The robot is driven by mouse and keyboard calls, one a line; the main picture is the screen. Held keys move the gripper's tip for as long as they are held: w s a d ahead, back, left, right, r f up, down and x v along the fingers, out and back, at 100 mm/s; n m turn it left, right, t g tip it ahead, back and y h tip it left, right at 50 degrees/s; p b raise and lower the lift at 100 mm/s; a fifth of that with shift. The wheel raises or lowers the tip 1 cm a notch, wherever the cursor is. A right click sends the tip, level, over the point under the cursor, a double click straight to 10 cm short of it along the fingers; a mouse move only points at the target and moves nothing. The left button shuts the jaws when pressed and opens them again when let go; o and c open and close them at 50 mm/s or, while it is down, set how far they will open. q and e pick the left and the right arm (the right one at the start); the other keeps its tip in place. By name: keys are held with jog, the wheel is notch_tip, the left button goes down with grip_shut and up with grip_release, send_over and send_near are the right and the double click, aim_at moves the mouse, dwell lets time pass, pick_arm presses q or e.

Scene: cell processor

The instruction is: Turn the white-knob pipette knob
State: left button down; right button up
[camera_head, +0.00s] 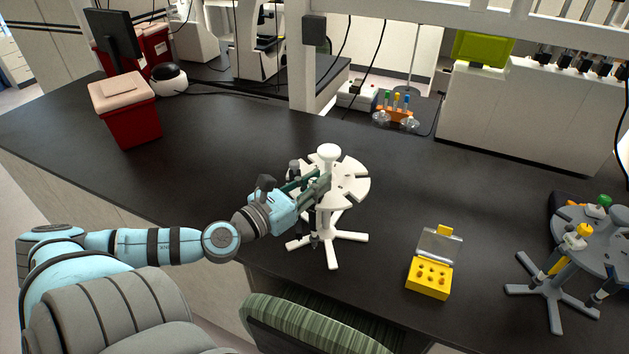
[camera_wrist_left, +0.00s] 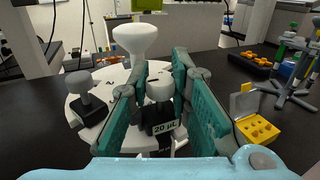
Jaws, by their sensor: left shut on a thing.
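A white round pipette stand (camera_head: 350,188) stands on the black bench, near the middle of the head view. In the left wrist view, the white-knob pipette (camera_wrist_left: 160,88) has a white knob and a dark body with a "20 µL" label. My left gripper (camera_head: 318,188) reaches the stand from the left. In the left wrist view its green-padded fingers (camera_wrist_left: 160,92) are on both sides of this knob, shut on it. Its body and fingers hide the knob in the head view. A second pipette with a grey knob (camera_wrist_left: 80,83) hangs on the stand to the left. My right gripper is not seen.
A yellow tip box (camera_head: 428,280) with its lid open lies right of the stand. A grey pipette stand (camera_head: 545,287) is at the far right. A red bin (camera_head: 130,115) stands at the back left. The bench between is mostly clear.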

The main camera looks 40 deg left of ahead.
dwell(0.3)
pick_arm(q)
jog(key=c, duration=1.4)
grip_release()
jog(key=shift+h, duration=0.3)
